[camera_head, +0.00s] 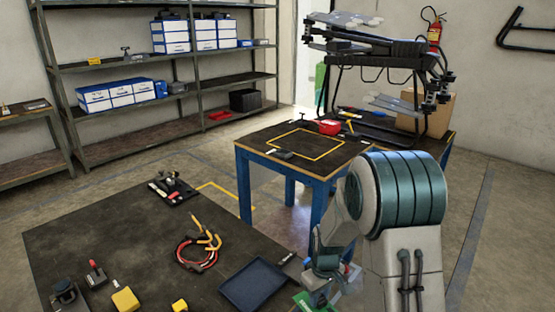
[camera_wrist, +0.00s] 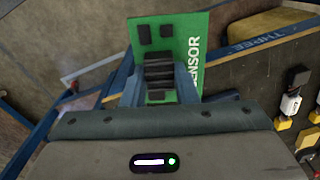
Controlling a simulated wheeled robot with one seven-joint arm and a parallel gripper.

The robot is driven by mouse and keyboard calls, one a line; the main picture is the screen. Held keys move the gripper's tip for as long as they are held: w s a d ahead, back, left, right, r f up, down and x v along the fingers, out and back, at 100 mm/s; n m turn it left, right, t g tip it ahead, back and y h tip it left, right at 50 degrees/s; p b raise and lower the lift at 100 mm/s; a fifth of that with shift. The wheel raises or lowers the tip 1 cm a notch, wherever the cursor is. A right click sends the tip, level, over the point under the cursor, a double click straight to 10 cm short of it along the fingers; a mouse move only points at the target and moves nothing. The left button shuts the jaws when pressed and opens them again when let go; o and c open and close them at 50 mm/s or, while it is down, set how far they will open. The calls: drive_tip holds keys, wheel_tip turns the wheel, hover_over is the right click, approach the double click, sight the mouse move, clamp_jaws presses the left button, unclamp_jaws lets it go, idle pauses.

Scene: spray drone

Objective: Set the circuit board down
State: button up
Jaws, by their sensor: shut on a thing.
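A green circuit board (camera_wrist: 192,30) with dark chips and white lettering that reads "SENSOR" is in the wrist view. My gripper (camera_wrist: 160,90) is shut on it, and the board sticks out past the fingertips. In the head view my gripper (camera_head: 322,282) is at the lower right, beside the right edge of the near table (camera_head: 100,232). A green bit of the board (camera_head: 303,300) shows below it; the rest is hidden by the gripper or cut off by the frame. The board appears clear of the tabletops.
A dark blue tray (camera_head: 254,284) lies on the near table's right side, close to my gripper. Red and yellow cables (camera_head: 200,252) and small tools lie around it. A blue-legged table (camera_head: 290,160) with a yellow outlined area stands behind, with a folded drone (camera_head: 380,55) over it.

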drive_tip(key=d+m+p, duration=0.1)
drive_tip(key=m, duration=0.2)
drive_tip(key=d+m, duration=0.2)
drive_tip(key=m, duration=0.1)
drive_tip(key=shift+d+p, duration=0.2)
drive_tip(key=shift+p, duration=0.2)
